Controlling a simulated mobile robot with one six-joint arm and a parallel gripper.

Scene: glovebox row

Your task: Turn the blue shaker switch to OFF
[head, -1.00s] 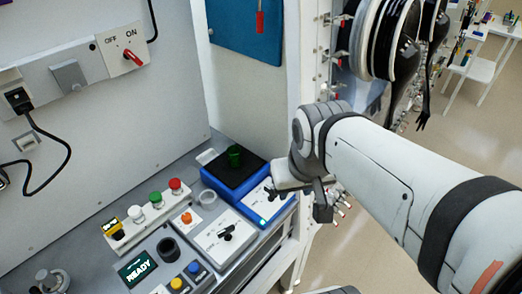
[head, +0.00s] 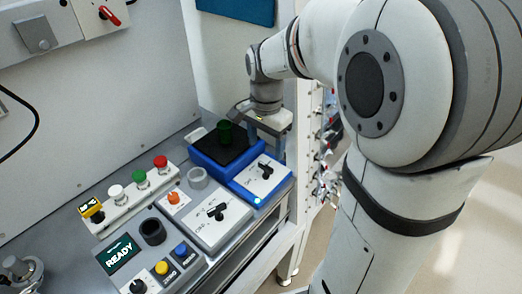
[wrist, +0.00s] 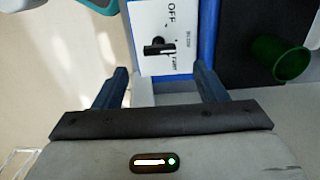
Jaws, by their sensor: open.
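The blue shaker (head: 232,181) stands at the right end of the bench, with a dark platform and a green cup (head: 225,132) on it. Its white switch panel (head: 252,184) carries a black knob (head: 265,172); a blue light glows at its front corner. My gripper (head: 268,150) is above the panel's back edge, pointing down. In the wrist view the fingers (wrist: 162,78) are open and empty, and the knob (wrist: 158,48) lies just beyond them, between their lines. OFF is printed on the panel; the other markings are too small to read. I cannot tell the knob's exact setting.
A grey-white unit with a similar black knob (head: 216,211) sits left of the shaker. Several coloured buttons, a READY display (head: 120,254) and a grey ring (head: 198,178) fill the bench further left. A red wall switch (head: 109,15) is at upper left.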

